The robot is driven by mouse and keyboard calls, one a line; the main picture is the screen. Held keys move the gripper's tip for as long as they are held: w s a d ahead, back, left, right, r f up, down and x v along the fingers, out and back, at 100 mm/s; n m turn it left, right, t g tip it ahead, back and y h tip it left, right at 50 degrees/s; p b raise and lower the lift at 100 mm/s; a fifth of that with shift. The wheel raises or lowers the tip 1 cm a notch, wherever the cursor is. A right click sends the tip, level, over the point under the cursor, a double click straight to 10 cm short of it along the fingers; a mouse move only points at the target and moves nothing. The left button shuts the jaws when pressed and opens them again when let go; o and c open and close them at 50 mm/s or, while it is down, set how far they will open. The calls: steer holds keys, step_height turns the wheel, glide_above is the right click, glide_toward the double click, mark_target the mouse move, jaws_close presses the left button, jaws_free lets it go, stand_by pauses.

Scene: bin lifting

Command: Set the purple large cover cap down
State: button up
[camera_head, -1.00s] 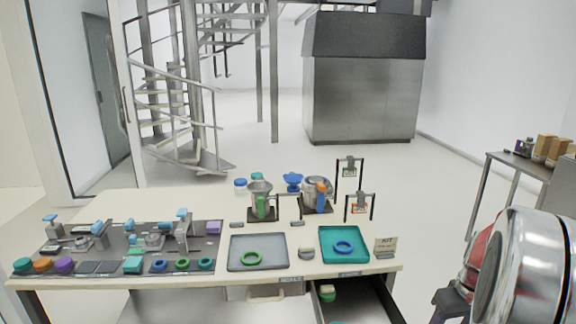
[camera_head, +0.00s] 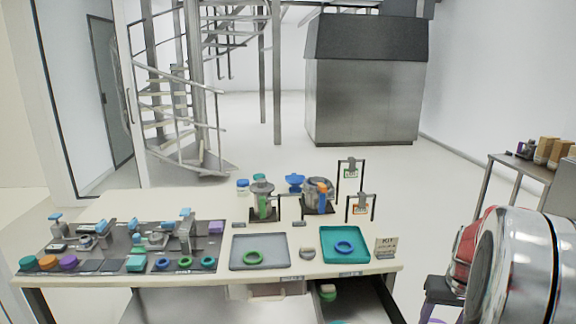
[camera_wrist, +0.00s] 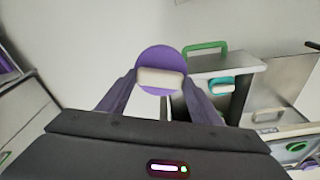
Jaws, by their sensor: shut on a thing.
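The purple large cover cap (camera_wrist: 160,57) is a round purple disc with a pale grip bar across it. In the wrist view it sits between the fingertips of my gripper (camera_wrist: 160,82), which is shut on it. Pale floor shows around the cap, and no surface is seen touching it. In the head view my arm fills the right edge; a dark part of my gripper (camera_head: 440,288) shows low down, with a purple sliver at the bottom edge.
The workbench holds a grey tray (camera_head: 232,262), a teal tray (camera_head: 325,257) and a fixture board with coloured parts (camera_head: 100,268). An open drawer (camera_head: 372,300) juts out at the front. A side table (camera_head: 508,163) with boxes stands at right. The wrist view shows a green handle (camera_wrist: 205,46) nearby.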

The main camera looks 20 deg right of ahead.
steer(key=w+a+f+n, duration=0.2)
steer(key=w+a, duration=1.4)
steer(key=w+a+f+n, duration=0.1)
steer(key=w+a+n, duration=0.1)
steer(key=a, duration=0.8)
steer(key=w+a+f+n, duration=0.1)
steer(key=w+a+n, duration=0.1)
steer(key=a, duration=0.9)
steer(key=shift+w+f+y, duration=0.35)
steer(key=shift+w+y, duration=0.05)
steer(key=shift+w, duration=0.35)
steer(key=shift+a, duration=0.15)
